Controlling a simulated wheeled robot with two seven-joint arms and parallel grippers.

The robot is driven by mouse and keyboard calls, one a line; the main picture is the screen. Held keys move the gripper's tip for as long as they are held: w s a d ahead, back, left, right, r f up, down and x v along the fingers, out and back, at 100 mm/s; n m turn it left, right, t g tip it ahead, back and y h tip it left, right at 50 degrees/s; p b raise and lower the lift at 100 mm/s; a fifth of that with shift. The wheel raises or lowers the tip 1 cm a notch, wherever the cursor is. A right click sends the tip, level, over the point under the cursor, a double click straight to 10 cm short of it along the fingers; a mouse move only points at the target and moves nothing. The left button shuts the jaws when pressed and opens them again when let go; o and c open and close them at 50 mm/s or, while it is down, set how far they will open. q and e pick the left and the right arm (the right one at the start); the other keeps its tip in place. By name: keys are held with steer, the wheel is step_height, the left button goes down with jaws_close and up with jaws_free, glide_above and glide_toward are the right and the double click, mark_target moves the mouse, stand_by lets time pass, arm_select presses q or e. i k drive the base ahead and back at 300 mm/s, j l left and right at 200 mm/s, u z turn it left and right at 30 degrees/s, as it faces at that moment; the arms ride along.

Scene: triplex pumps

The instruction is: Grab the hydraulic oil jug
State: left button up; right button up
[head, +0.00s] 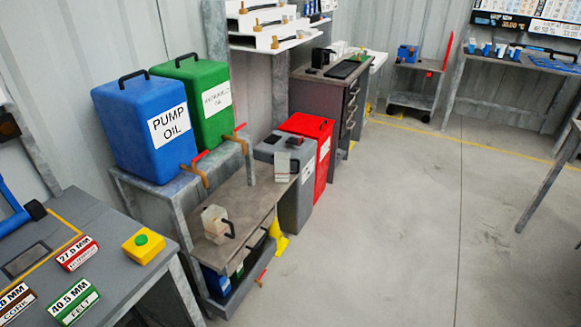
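A green tank (205,100) with a black handle, a label reading roughly "hydraulic oil" and a red-handled tap stands on the upper grey stand. A blue tank (140,125) labelled "PUMP OIL" stands beside it on the left. A small translucent jug (214,222) with a dark handle sits on the lower brown shelf (245,200); no readable label shows on it. Blue (215,281) and green (238,271) items are partly hidden beneath that shelf; I cannot tell what they are. Neither of my grippers is in view.
A grey bin (293,207) and a red bin (323,150) stand right of the shelf. A grey bench (110,275) with labelled boxes and a yellow button box (143,246) is at the lower left. The concrete floor (400,220) in the middle is clear.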

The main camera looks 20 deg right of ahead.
mark_target(282, 165)
steer(key=i+l, duration=0.2)
steer(key=l, duration=0.25)
steer(key=i+l, duration=0.2)
steer(key=l, duration=0.25)
steer(key=i+l, duration=0.2)
steer(key=l, duration=0.25)
steer(key=i+l, duration=0.2)
steer(key=l, duration=0.25)
steer(key=i+l+z, duration=0.1)
steer(key=l, duration=0.35)
steer(key=i+l, duration=0.55)
steer(key=l, duration=0.3)
steer(key=i+l, duration=0.25)
steer(key=l, duration=0.2)
